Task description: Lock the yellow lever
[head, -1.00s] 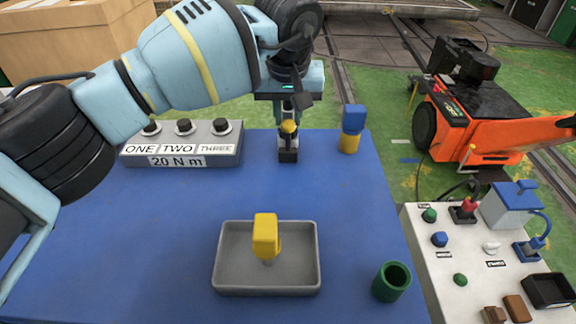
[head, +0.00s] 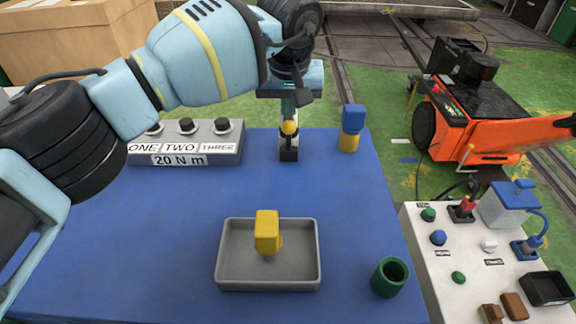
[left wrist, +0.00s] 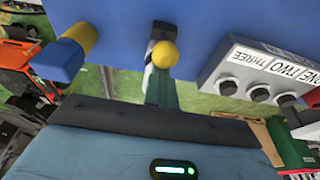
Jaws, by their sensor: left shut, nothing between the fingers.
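The yellow lever (head: 289,128) has a round yellow knob on a small dark and grey base at the back of the blue table. It stands about upright in the head view. My left gripper (head: 289,114) is shut and empty, with its fingertips right at or just above the knob. In the left wrist view, the lever's yellow knob (left wrist: 165,54) lies just past the tips of the shut left gripper (left wrist: 161,76). I cannot tell whether they touch. My right gripper is in neither view.
A grey box with knobs (head: 188,152) stands left of the lever, and a blue and yellow block (head: 350,128) to its right. A grey tray (head: 230,281) with a yellow-headed object (head: 267,231) and a green cup (head: 390,277) are nearer. The table's middle is clear.

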